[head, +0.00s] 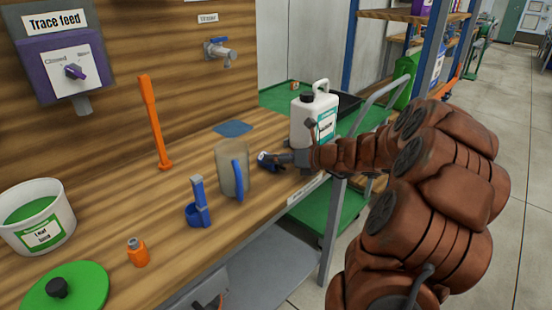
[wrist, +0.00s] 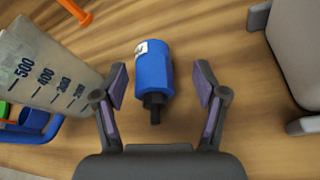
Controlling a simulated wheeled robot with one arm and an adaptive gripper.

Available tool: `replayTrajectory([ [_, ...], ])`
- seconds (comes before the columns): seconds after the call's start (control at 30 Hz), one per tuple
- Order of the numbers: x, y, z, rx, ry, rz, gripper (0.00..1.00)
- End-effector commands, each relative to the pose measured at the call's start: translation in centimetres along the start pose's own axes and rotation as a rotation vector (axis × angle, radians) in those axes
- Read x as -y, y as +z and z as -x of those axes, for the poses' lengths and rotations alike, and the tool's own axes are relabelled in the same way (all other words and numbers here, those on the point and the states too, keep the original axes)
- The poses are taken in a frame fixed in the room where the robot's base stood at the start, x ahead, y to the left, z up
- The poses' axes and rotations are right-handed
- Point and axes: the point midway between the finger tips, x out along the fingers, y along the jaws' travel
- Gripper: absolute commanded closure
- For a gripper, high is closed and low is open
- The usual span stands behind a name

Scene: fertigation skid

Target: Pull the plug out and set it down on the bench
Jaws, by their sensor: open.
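A blue plug-like piece (wrist: 154,68) with a white label and a narrow black end lies on the wooden bench (wrist: 200,150) in the wrist view. My gripper (wrist: 160,76) is open, with one finger on each side of the blue piece and a visible gap on both sides. In the head view my gripper (head: 277,159) is low over the bench, right of the measuring jug. I see no socket holding the piece.
The clear measuring jug (head: 232,172) with a blue handle stands close left of my gripper. A white jerrycan (head: 314,118) stands close behind it on the right.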

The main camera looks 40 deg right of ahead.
Motion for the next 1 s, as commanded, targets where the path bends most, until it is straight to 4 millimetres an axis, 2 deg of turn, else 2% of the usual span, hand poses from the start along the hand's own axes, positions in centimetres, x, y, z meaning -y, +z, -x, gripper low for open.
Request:
replayTrajectory([
  [0.4,0.1,0.1,6.8,0.003,-0.004,0.001,0.28],
  [0.6,0.0,0.1,9.4,0.003,-0.001,0.001,0.28],
  [0.8,0.0,0.1,10.7,0.002,-0.001,0.001,0.28],
  [1.0,-0.1,0.0,10.8,0.001,0.001,0.001,0.28],
])
